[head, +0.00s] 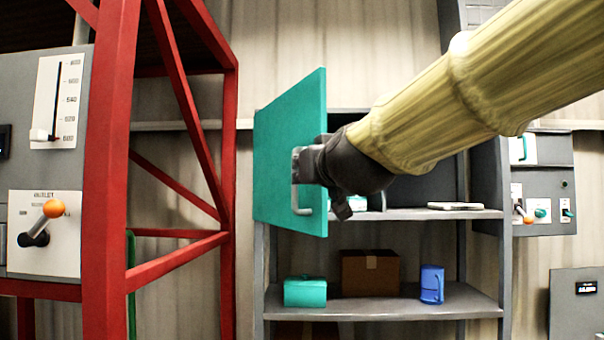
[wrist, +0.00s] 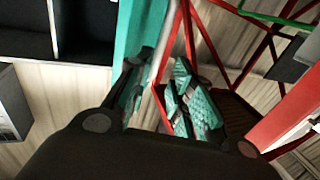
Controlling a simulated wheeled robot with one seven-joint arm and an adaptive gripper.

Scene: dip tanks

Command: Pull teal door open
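The teal door (head: 290,140) stands swung out from the left side of a grey cabinet, with the shelves behind it exposed. Its pale grey bar handle (head: 296,195) is upright on the door's face. My gripper (head: 303,166) is at the upper part of this handle, its dark body covering part of the door's right edge.
The shelves (head: 470,300) hold a teal box (head: 305,291), a brown carton (head: 370,273) and a blue item (head: 431,284). A red frame (head: 108,150) stands close to the left of the door. Grey control panels (head: 545,180) are on the right.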

